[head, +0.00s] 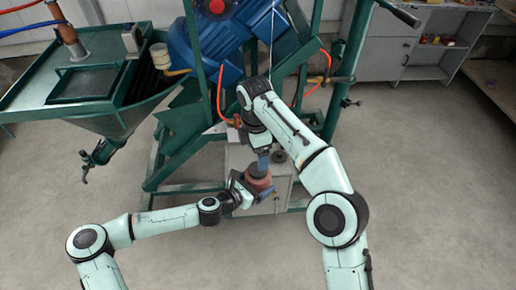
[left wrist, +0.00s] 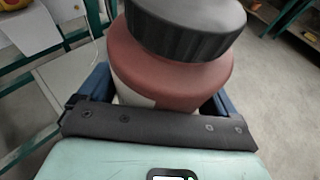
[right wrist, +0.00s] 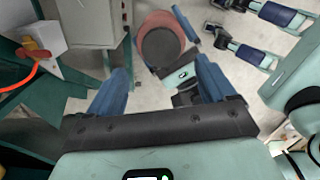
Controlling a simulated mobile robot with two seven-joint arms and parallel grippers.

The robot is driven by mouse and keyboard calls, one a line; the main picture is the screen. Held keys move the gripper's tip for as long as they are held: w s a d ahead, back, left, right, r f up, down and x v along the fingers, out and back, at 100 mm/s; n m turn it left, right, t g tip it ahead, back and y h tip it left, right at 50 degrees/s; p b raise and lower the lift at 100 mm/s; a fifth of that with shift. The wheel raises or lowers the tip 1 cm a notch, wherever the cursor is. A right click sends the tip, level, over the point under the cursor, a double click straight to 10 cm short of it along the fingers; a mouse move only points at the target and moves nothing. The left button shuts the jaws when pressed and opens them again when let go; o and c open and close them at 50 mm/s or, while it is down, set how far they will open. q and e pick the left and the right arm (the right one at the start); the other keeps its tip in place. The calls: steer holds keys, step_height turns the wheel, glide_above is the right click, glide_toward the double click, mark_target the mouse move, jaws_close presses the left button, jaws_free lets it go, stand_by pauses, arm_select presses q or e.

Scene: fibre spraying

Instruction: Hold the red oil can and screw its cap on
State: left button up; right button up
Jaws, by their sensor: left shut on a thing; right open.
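The red oil can (head: 258,184) is upright in front of the machine. My left gripper (head: 247,190) is shut on its body from the left; blue fingers flank the can (left wrist: 170,75) in the left wrist view. The dark grey ribbed cap (left wrist: 188,24) sits on top of the can, looking slightly tilted; I cannot tell how tightly it is seated. My right gripper (head: 263,160) is above the can, pointing down. In the right wrist view its blue fingers are apart and empty, with the cap (right wrist: 158,47) beyond the fingertips.
A grey box (head: 284,190) stands close behind the can, within the green machine frame (head: 180,150). A green hopper (head: 85,75) is at the left and a grey cabinet (head: 385,55) at the back right. Concrete floor (head: 430,180) is clear at right.

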mark_target(258, 180)
steer(key=n, duration=0.3)
steer(key=r+n, duration=0.1)
steer(key=n, duration=0.2)
steer(key=shift+d, duration=0.1)
steer(key=shift+f, duration=4.05)
